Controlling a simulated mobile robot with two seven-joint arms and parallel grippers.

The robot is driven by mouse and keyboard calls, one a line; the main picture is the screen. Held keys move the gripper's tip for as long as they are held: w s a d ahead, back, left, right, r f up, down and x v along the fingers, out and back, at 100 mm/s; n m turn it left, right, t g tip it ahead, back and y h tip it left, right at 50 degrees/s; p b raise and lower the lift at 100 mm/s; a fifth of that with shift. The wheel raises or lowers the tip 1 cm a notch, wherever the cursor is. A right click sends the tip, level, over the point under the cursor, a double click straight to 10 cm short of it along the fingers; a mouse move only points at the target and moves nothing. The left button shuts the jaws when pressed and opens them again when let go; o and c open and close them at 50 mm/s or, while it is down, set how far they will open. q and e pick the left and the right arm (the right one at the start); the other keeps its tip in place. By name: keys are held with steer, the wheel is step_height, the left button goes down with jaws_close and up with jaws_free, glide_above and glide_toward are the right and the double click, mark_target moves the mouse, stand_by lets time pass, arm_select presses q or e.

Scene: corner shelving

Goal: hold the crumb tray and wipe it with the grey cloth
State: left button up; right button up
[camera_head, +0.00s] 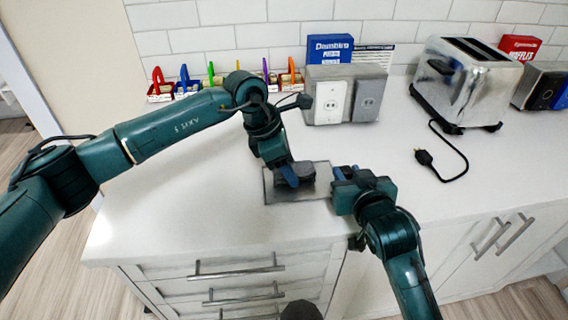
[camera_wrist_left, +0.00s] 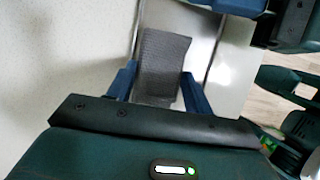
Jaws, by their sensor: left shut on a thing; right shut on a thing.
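The crumb tray (camera_head: 271,190) is a thin, grey metal plate near the counter's front edge; it also shows in the left wrist view (camera_wrist_left: 203,32). My left gripper (camera_head: 290,176) is over the tray, shut on the grey cloth. The cloth (camera_wrist_left: 163,62) lies between its blue fingers (camera_wrist_left: 158,92) in the left wrist view, over the tray's surface. Whether the cloth touches the tray is hard to tell. My right gripper (camera_head: 342,174) is shut on the tray's right edge; part of it shows at the top right of the left wrist view.
A toaster (camera_head: 469,80) with a black cord and plug (camera_head: 424,157) stands at the back right. Outlet boxes (camera_head: 344,93), a blue box (camera_head: 330,48) and several small coloured racks (camera_head: 187,85) line the wall. The counter's left side (camera_head: 170,180) is clear.

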mark_target(306, 164)
arm_select(q)
steer(key=shift+w+d+f, duration=0.1)
steer(key=shift+w+d, duration=0.1)
steer(key=shift+d, duration=0.75)
steer(key=shift+w+d, duration=0.15)
steer(key=shift+d, duration=0.8)
steer(key=shift+s+a, duration=0.25)
steer(key=shift+a, duration=1.05)
step_height(306, 164, up, 11)
arm_select(e)
steer(key=o, duration=1.1)
